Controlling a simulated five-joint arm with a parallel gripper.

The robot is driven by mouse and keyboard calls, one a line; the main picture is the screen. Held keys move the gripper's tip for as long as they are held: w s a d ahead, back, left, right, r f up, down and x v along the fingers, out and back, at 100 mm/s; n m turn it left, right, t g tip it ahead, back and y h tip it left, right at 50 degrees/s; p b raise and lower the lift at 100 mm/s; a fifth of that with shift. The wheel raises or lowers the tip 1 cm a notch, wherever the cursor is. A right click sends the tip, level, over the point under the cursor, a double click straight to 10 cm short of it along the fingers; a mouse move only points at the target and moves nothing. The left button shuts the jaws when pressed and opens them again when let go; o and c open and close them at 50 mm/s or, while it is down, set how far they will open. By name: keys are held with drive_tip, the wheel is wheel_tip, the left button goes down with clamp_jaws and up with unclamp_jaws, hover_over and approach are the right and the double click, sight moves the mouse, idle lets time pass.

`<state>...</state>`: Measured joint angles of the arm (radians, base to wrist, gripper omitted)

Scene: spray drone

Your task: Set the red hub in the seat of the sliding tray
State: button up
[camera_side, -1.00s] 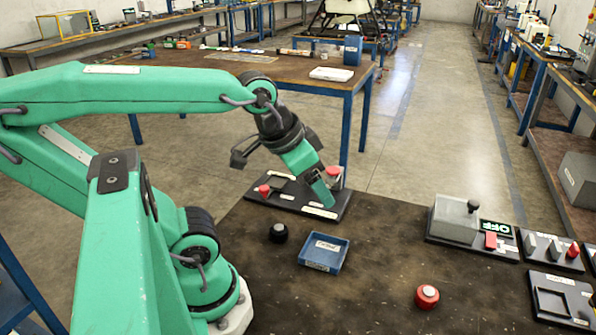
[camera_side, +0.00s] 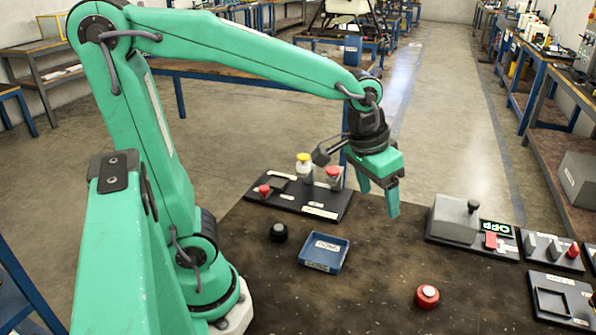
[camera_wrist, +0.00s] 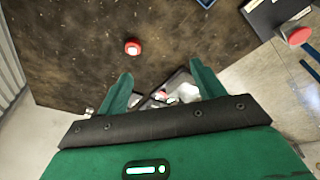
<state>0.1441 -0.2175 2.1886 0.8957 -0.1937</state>
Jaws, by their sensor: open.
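A red hub (camera_side: 427,297) with a pale top stands on the dark bench at the front right in the side view. It also shows in the wrist view (camera_wrist: 133,47), beyond my fingertips. A black unit with a square recess (camera_side: 552,303) at the lower right edge may be the sliding tray; I cannot tell for sure. My gripper (camera_side: 379,198) is open and empty, above the far part of the bench, behind and left of the red hub. Its two fingers show apart in the wrist view (camera_wrist: 161,75).
A blue bin (camera_side: 324,266) and a black knob (camera_side: 278,233) stand left of the hub. A black plate (camera_side: 285,203) at the back holds a yellow-capped bottle (camera_side: 304,167) and a red-topped jar (camera_side: 333,178). A grey box (camera_side: 452,222) stands at the right. Bench around the hub is clear.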

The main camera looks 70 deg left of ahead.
drive_tip(key=w+d+f+g, duration=0.2)
drive_tip(key=w+d+f, duration=0.3)
drive_tip(key=w+f, duration=0.1)
drive_tip(key=g, duration=0.1)
hover_over(428, 293)
drive_tip(key=shift+n, duration=0.3)
wheel_tip(428, 293, down, 8)
drive_tip(key=shift+w+r, duration=0.1)
drive_tip(key=shift+w, duration=0.05)
drive_tip(key=shift+f, duration=1.4)
drive_tip(key=shift+f, duration=0.1)
drive_tip(key=shift+f, duration=2.5)
